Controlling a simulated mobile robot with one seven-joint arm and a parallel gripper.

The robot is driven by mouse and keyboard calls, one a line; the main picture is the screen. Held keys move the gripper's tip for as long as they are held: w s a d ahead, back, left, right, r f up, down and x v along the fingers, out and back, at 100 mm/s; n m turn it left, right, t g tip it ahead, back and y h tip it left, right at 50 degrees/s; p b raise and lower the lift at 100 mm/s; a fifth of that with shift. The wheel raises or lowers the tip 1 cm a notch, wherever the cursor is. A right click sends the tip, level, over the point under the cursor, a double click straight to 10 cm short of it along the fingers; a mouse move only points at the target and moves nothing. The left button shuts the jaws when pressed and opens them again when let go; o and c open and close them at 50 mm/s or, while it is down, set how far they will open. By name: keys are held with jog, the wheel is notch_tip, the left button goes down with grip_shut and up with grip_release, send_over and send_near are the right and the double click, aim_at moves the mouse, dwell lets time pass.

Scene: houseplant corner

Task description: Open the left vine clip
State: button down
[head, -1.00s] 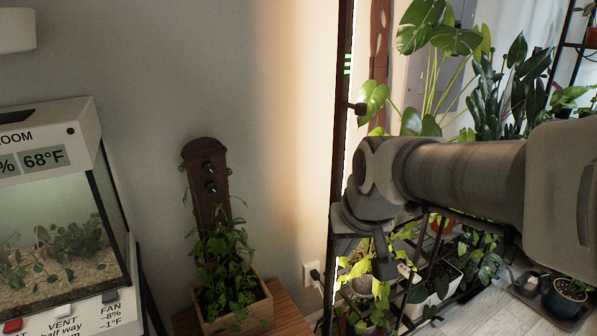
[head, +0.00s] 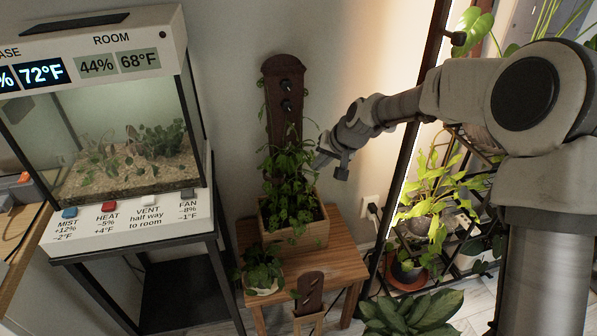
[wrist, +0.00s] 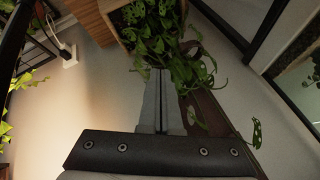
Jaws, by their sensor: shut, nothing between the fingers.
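A dark brown board (head: 272,125) stands upright behind a wooden planter box (head: 300,232) with a leafy vine (head: 290,175). Two black knob-like parts, an upper one (head: 287,86) and a lower one (head: 286,106), sit on the board; I cannot tell whether either is the left vine clip. My gripper (head: 325,162) is right of the vine, near its leaves, and below the knobs. In the wrist view my gripper (wrist: 160,72) is shut and empty, its fingers pointing at the leaves (wrist: 158,30). The board (wrist: 207,110) shows there too, partly behind leaves; no clip is clear there.
The planter stands on a wooden table (head: 342,262). A small potted plant (head: 262,268) and a smaller brown board (head: 309,292) are at its front. A terrarium (head: 110,130) stands left. A black plant rack (head: 415,130) with lit plants stands right, near my arm.

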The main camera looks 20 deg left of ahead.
jog(key=w+a+f+b, duration=0.3)
jog(key=a+f, duration=0.5)
jog(key=f, duration=0.1)
jog(key=shift+a, duration=0.2)
jog(key=shift+s+r, duration=0.1)
jog(key=shift+s, duration=0.05)
jog(key=shift+s+a+m, duration=0.15)
jog(key=shift+a+m, duration=0.05)
jog(key=shift+m, duration=0.2)
jog(key=shift+s, duration=0.1)
